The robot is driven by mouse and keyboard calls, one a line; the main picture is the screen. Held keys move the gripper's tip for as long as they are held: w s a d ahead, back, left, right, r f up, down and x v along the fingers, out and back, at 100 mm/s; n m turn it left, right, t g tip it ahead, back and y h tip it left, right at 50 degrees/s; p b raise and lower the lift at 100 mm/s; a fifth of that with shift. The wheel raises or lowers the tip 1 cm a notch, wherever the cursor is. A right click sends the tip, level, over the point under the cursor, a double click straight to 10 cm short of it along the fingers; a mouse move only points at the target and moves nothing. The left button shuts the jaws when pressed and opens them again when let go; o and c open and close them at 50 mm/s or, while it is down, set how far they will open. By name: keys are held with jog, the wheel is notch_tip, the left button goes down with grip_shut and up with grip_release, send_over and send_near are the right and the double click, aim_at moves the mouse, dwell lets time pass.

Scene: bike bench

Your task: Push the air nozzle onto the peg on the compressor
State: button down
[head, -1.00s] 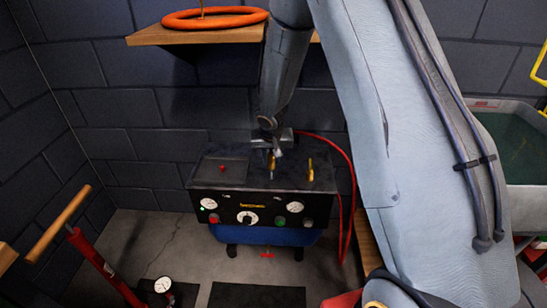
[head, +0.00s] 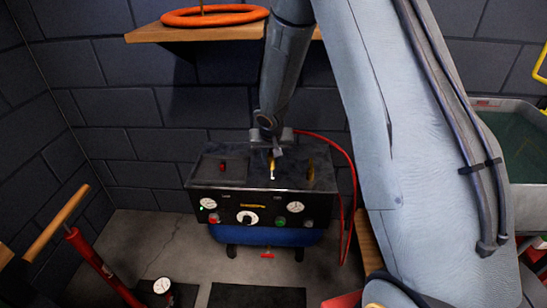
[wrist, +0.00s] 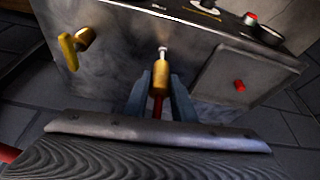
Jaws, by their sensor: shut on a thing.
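My gripper (wrist: 160,98) is shut on the brass air nozzle (wrist: 158,78), with a red hose end showing between the fingers. The nozzle has a pale metal tip pointing at the compressor's top. In the head view, my gripper (head: 273,152) and the nozzle (head: 271,165) are over the middle of the dark compressor (head: 230,178). I cannot tell whether the tip touches the top. A brass, bent fitting (wrist: 75,45) stands left of the nozzle in the wrist view; it is right of it in the head view (head: 311,170). I cannot identify the peg with certainty.
A red hose (head: 345,160) loops right of the compressor. A red knob (head: 222,167) is on its top left. A shelf (head: 190,33) with an orange ring (head: 215,16) is above. A red pump (head: 95,255) stands at the left.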

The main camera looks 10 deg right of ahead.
aim_at(272, 164)
jog(key=shift+f+b, duration=1.85)
jog(key=shift+b, duration=0.8)
dwell(0.7)
jog(key=c, duration=1.4)
grip_release()
jog(key=shift+r, duration=0.1)
jog(key=p+v, duration=0.2)
jog(key=v, duration=0.6)
jog(key=shift+d+p, duration=0.1)
jog(key=shift+p, duration=0.3)
jog(key=s+a+r+n+g+y, duration=0.15)
jog(key=s+r, duration=0.35)
jog(key=s, duration=0.6)
jog(key=s+a+r+n+g, duration=0.1)
jog(key=s+a+r, duration=0.25)
jog(key=s, duration=0.75)
jog(key=s+a+r+n+g, duration=0.15)
jog(key=s+r, duration=0.35)
jog(key=s, duration=0.6)
jog(key=d+r+m+p, duration=0.1)
jog(key=d+r+p, duration=0.5)
jog(key=p, duration=0.7)
jog(key=shift+d+r+m, duration=0.3)
jog(key=shift+d+r, duration=0.05)
jog(key=shift+r, duration=0.05)
jog(key=shift+w+d+f+h, duration=0.1)
jog(key=shift+w+h, duration=0.15)
